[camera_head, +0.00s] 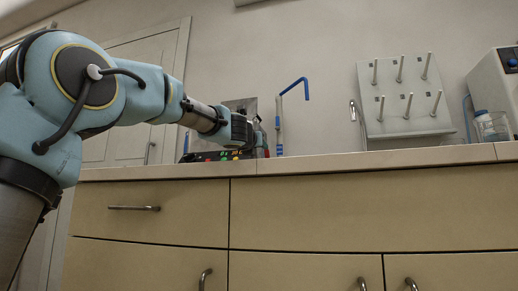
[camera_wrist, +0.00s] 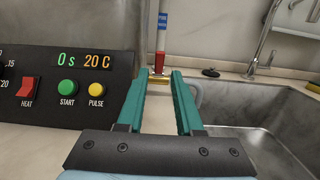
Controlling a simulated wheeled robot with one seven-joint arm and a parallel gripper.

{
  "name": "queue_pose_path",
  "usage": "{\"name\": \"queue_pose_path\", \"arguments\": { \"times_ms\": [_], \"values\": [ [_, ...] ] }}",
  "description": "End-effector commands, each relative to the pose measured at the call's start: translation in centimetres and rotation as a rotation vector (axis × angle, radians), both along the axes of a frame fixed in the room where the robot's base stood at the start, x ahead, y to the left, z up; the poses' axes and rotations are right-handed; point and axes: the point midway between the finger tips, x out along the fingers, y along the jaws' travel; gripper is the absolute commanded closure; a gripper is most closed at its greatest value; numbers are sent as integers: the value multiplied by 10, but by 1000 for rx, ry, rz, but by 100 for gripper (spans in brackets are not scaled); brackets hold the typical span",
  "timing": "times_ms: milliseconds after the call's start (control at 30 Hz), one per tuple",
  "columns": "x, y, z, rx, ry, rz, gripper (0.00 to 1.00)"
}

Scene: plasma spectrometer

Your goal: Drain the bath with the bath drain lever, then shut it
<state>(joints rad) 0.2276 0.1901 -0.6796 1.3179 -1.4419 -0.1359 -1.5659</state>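My gripper (camera_wrist: 158,84) has two teal fingers, spread apart with nothing visible between them. In the wrist view a black control panel (camera_wrist: 40,95) stands left of the fingers. It has a display reading 0 s and 20 C, a red HEAT switch (camera_wrist: 28,87), a green START button (camera_wrist: 67,87) and a yellow PULSE button (camera_wrist: 96,89). A small red piece (camera_wrist: 158,70) shows beyond the fingertips, at the foot of an upright post. I cannot tell whether it is the bath drain lever. In the head view my gripper (camera_head: 258,136) is above the counter, beside the panel (camera_head: 217,156).
A metal sink (camera_wrist: 262,128) with a tap (camera_wrist: 262,40) lies right of my fingers. A small dark object (camera_wrist: 210,72) sits behind it. In the head view a blue bent pipe (camera_head: 293,86) and a pegged drying rack (camera_head: 405,98) stand farther right, above drawers (camera_head: 150,208).

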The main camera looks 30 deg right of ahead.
Motion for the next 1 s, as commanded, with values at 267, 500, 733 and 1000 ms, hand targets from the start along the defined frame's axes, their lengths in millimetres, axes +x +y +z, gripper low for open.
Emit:
{"name": "queue_pose_path", "arguments": {
  "times_ms": [267, 500, 733, 1000],
  "values": [
    [4, -4, 15, 25, 26, 0, 65],
    [13, -12, 32, 93, 102, -1, 65],
    [17, -15, 42, 162, 177, -1, 65],
    [17, -15, 54, 245, 264, -1, 65]
  ]
}}
